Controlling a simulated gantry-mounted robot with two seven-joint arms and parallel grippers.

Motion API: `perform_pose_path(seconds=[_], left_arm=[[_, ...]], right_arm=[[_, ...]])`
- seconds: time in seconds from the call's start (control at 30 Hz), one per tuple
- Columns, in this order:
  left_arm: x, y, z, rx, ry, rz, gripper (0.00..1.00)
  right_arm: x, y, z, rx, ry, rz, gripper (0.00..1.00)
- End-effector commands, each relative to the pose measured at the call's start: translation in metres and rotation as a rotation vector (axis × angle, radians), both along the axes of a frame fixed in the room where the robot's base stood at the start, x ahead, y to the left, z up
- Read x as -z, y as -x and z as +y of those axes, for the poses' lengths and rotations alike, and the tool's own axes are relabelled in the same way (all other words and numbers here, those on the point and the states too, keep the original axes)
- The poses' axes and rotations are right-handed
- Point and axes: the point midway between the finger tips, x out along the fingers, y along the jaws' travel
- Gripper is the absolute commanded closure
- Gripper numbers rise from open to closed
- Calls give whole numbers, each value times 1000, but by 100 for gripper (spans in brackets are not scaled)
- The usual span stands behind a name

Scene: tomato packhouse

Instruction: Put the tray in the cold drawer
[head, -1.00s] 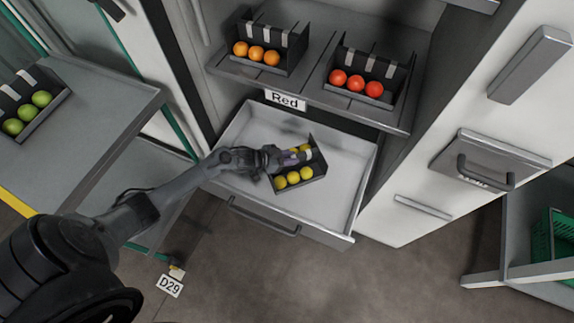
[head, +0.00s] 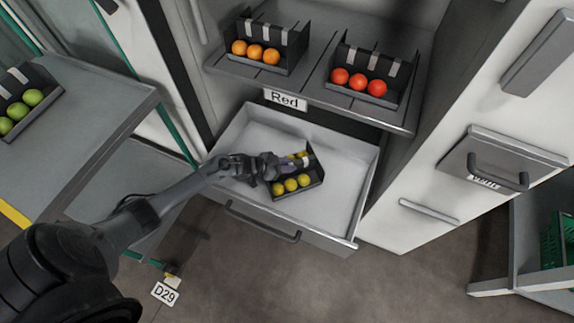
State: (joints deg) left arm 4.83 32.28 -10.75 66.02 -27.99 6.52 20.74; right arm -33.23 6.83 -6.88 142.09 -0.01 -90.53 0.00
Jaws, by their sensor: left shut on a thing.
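A dark tray of yellow tomatoes (head: 318,176) is inside the open white drawer (head: 345,215), which is pulled out below the shelf. My left gripper (head: 284,168) reaches in from the left and is shut on the tray at its handle side. The gripper and arm hide part of the tray and some of its tomatoes. I cannot tell whether the tray rests on the drawer floor. My right gripper is not in view.
Above the drawer, a shelf labelled Red (head: 285,99) holds trays of orange tomatoes (head: 255,52) and red tomatoes (head: 358,84). A tray of green tomatoes (head: 20,110) stands on the left table (head: 95,110). A closed handled drawer front (head: 490,160) and a green crate (head: 559,240) are at right.

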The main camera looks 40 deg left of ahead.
Motion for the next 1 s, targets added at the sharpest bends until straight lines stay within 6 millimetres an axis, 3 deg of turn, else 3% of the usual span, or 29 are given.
perform_pose_path(seconds=[0.07, 0.1, 0.23, 0.6, 1.0], left_arm=[[2, -1, 0, -1, 1, -3, 100], [3, 0, 0, 0, 0, 0, 70], [2, 0, 0, 0, 0, 1, 50], [-3, 0, 0, 0, -1, 0, 49], [-29, 42, 20, 1, -2, 3, 49]], right_arm=[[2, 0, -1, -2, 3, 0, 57], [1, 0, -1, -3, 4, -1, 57], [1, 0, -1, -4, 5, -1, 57], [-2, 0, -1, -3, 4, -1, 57], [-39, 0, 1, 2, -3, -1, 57]])
